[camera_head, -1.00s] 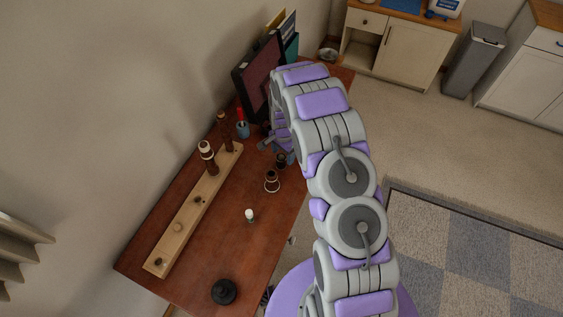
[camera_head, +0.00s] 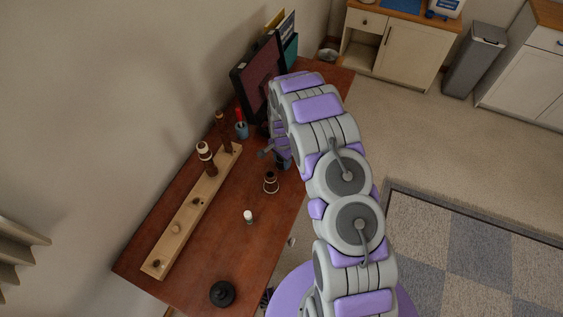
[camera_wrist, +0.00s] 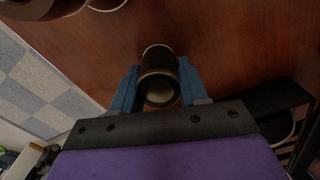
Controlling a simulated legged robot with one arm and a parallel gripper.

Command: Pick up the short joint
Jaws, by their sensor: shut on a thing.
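The short joint (camera_wrist: 159,76) is a small dark cylinder with pale rings, seen nearly end-on in the wrist view. The blue fingers of my gripper (camera_wrist: 158,88) are closed on its two sides. I cannot tell whether it touches the table or hangs just above it. In the head view my gripper (camera_head: 282,157) is low over the right part of the table, mostly behind my arm, and the joint is hidden there.
A larger dark joint with pale rings (camera_head: 271,182) stands close by. A wooden rack (camera_head: 183,225) with upright dark pieces runs along the table's wall side. A monitor (camera_head: 257,75) stands behind my gripper. A white-topped bottle (camera_head: 248,216) and black round object (camera_head: 222,293) are nearer.

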